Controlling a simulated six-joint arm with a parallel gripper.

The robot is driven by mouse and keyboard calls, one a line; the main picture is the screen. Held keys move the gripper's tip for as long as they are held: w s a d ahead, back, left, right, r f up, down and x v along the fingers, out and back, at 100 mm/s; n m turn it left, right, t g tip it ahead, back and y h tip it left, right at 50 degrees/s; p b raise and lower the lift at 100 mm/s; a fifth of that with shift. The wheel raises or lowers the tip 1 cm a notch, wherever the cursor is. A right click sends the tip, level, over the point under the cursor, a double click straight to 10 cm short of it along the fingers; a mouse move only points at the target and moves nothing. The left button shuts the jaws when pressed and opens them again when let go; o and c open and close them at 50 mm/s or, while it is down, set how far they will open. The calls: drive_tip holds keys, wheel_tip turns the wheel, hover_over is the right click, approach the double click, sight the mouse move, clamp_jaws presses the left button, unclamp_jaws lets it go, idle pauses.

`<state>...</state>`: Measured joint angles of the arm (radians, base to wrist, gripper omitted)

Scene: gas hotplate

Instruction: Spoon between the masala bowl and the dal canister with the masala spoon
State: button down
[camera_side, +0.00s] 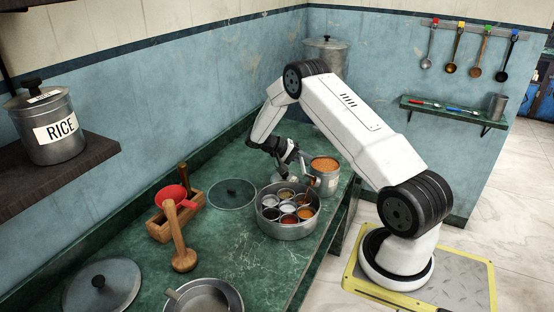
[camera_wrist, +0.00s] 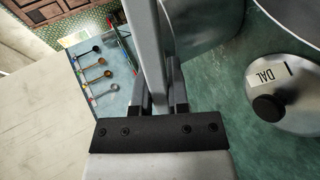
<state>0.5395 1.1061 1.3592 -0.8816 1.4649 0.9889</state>
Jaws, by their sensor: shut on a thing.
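The masala bowl (camera_side: 285,231) is a round steel tin on the green counter, with several small cups of coloured spices inside. The open dal canister (camera_side: 326,184), steel and full of orange lentils, stands just behind and right of it. My gripper (camera_side: 298,158) is above and between the two, shut on a grey metal spoon handle that also shows in the wrist view (camera_wrist: 148,45). In the side view the spoon hangs down close to the canister's left side. Its scoop is small there, and I cannot tell whether it carries anything. The lid marked DAL (camera_wrist: 282,95) lies on the counter in the wrist view.
A steel pan (camera_side: 205,298) is at the front. A large pot (camera_side: 340,55) stands at the back. Several ladles hang on the wall.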

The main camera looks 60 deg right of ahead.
drive_tip(key=g+h, duration=0.1)
drive_tip(key=g, duration=0.1)
drive_tip(key=f+g+h, duration=0.1)
drive_tip(key=w+g+h, duration=0.1)
drive_tip(key=g, duration=0.1)
drive_tip(key=shift+a+f+g, duration=0.3)
drive_tip(key=shift+h, duration=0.3)
drive_tip(key=shift+r, duration=0.1)
idle(2.0)
drive_tip(key=s+r+t+y, duration=0.1)
drive_tip(key=t+y, duration=0.2)
drive_tip(key=t, duration=0.2)
drive_tip(key=s+d+r+t+y, duration=0.1)
drive_tip(key=t+y, duration=0.2)
drive_tip(key=t, duration=0.2)
drive_tip(key=s+r+t+y, duration=0.1)
drive_tip(key=r+t+y, duration=0.1)
drive_tip(key=t, duration=0.4)
drive_tip(key=shift+d+y, duration=0.3)
drive_tip(key=shift+y, duration=0.4)
drive_tip(key=shift+w, duration=0.1)
drive_tip(key=shift+r, duration=0.15)
idle(0.3)
drive_tip(key=shift+r, duration=1.4)
